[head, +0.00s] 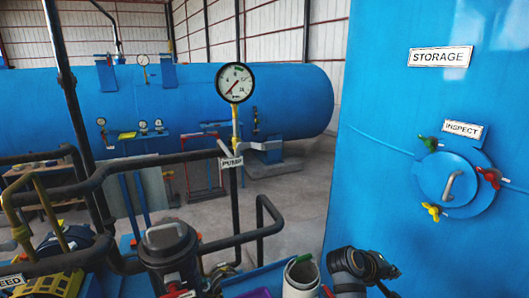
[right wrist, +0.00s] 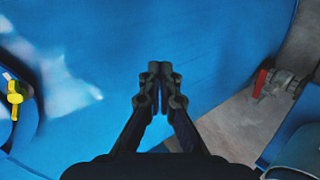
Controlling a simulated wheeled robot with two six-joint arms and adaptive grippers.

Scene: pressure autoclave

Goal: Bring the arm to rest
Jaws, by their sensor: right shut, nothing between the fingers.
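My right gripper (head: 380,268) is low in the head view, in front of the lower part of the blue storage tank (head: 390,150). In the right wrist view the fingers (right wrist: 160,72) are together and empty, with the blue tank wall behind them. I cannot tell how far the fingertips are from the wall. My left gripper is not in view.
The round inspection hatch (head: 450,185) with red and yellow clamps is on the tank, right of my gripper. Black pipes and a pressure gauge (head: 235,82) stand at the left. A red-handled valve (right wrist: 262,82) shows in the right wrist view.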

